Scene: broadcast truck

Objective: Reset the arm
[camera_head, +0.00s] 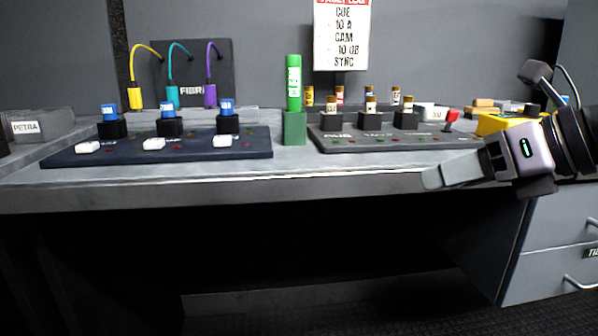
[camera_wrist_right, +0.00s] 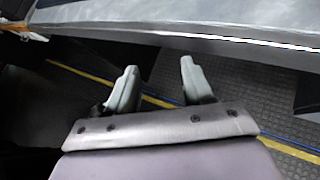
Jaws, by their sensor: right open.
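My right gripper (camera_head: 432,178) reaches in from the right in the head view, in front of the desk's front edge and below the right-hand panel. In the right wrist view its two grey fingers (camera_wrist_right: 158,88) stand apart with nothing between them, over the dark floor. The desk edge runs across the top of that view. My left gripper is not in view.
The desk (camera_head: 300,180) carries a dark blue panel (camera_head: 205,150) with blue-capped plugs and white switches, a green marker (camera_head: 293,85) upright in a green holder, and a dark grey panel (camera_head: 390,136) with brown-capped pieces. A yellow box (camera_head: 492,124) sits near my right arm. Drawers (camera_head: 550,260) stand lower right.

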